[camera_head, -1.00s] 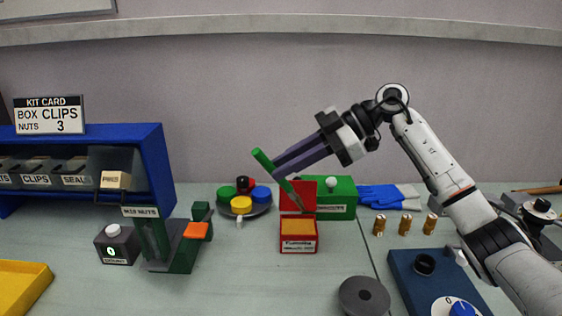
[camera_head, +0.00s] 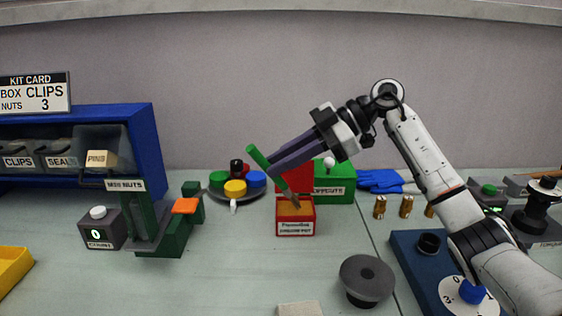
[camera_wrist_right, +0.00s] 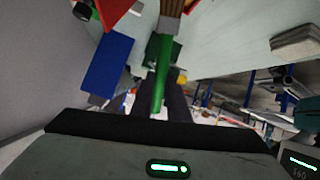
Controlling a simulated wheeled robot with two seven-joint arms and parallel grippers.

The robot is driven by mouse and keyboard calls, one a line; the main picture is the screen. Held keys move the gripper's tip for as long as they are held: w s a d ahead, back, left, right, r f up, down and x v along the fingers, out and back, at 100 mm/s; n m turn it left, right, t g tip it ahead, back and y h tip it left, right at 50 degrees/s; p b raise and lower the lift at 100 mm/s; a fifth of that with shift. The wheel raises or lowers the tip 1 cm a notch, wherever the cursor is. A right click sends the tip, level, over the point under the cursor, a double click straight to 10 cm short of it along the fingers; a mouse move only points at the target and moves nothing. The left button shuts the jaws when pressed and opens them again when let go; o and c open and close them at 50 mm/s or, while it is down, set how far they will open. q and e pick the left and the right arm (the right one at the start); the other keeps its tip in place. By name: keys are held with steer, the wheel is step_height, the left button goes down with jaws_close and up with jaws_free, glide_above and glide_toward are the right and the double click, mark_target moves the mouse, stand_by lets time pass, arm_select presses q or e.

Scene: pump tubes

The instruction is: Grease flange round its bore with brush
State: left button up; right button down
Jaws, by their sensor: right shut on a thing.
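My right gripper (camera_head: 277,164) is shut on the green handle of a brush (camera_head: 257,157). The brush tilts, with its brown bristles down at the mouth of an open red grease tin (camera_head: 295,228) with orange grease inside. Whether the bristles touch the grease I cannot tell. The green handle also shows in the right wrist view (camera_wrist_right: 158,85). My left gripper is out of view.
A green box (camera_head: 335,190) and a plate of coloured caps (camera_head: 237,200) stand behind the tin. A blue dial unit (camera_head: 430,285) is right of the flange. A green stand (camera_head: 172,235) and blue bin rack (camera_head: 148,150) are left. The table's middle front is mostly clear.

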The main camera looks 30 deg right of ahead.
mark_target(281, 178)
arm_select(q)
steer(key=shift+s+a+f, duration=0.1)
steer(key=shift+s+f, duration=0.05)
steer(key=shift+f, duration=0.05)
arm_select(e)
steer(key=shift+f, duration=0.2)
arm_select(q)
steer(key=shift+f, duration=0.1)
arm_select(e)
steer(key=shift+f, duration=0.35)
stand_by(0.4)
stand_by(0.5)
